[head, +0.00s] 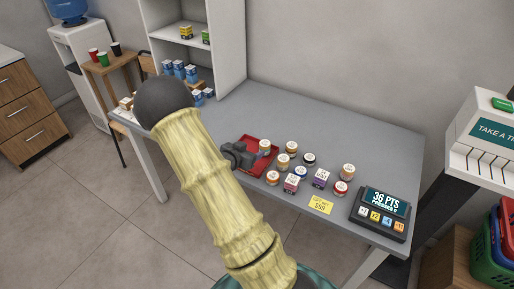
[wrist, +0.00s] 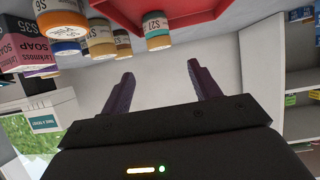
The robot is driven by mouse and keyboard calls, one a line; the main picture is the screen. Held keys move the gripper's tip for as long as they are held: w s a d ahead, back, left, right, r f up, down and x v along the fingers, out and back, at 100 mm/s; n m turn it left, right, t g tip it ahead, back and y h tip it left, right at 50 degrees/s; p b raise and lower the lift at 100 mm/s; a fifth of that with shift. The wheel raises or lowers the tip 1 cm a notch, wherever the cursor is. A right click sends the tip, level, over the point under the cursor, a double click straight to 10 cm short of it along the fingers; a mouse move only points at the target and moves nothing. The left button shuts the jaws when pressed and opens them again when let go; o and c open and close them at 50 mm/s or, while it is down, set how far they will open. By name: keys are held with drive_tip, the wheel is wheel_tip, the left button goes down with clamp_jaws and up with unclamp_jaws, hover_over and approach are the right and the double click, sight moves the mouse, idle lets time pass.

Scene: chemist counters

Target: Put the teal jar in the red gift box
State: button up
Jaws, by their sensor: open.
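The red gift box (head: 262,139) is an open red tray on the grey counter, partly hidden by my gripper in the head view; its red underside or wall also fills the top of the wrist view (wrist: 195,10). A jar (head: 265,147) with a pale lid is at the box; in the wrist view the jar (wrist: 157,32) shows an orange body and what looks like a teal band. I cannot tell whether it stands inside the box or beside it. My gripper (head: 240,153) is open, and its two dark fingers (wrist: 160,72) have nothing between them.
Several jars (head: 284,160) and small boxes (head: 291,184) stand close to the right of the red box. A yellow price card (head: 321,205) and a points terminal (head: 380,213) lie farther right. The counter's back (head: 330,120) is clear. A white shelf unit (head: 228,50) stands at the back left.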

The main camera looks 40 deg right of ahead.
drive_tip(key=shift+v, duration=1.15)
drive_tip(key=s+a+r+n+t+y, duration=0.1)
drive_tip(key=a+r+n+y, duration=0.15)
drive_tip(key=a+y, duration=0.4)
drive_tip(key=s+a+r+n+t+y, duration=0.1)
drive_tip(key=a+n+y, duration=0.25)
drive_tip(key=a, duration=0.55)
drive_tip(key=s+a+r+n+g+y, duration=0.1)
drive_tip(key=s+a+r+n+g, duration=0.1)
drive_tip(key=s, duration=0.4)
drive_tip(key=s+a+r+n+g+y, duration=0.1)
drive_tip(key=s+a+r+n+g, duration=0.1)
drive_tip(key=s+a+n, duration=0.3)
drive_tip(key=shift+s+r+n, duration=0.4)
drive_tip(key=shift+s+r, duration=0.05)
drive_tip(key=shift+s, duration=0.8)
drive_tip(key=shift+a, duration=0.15)
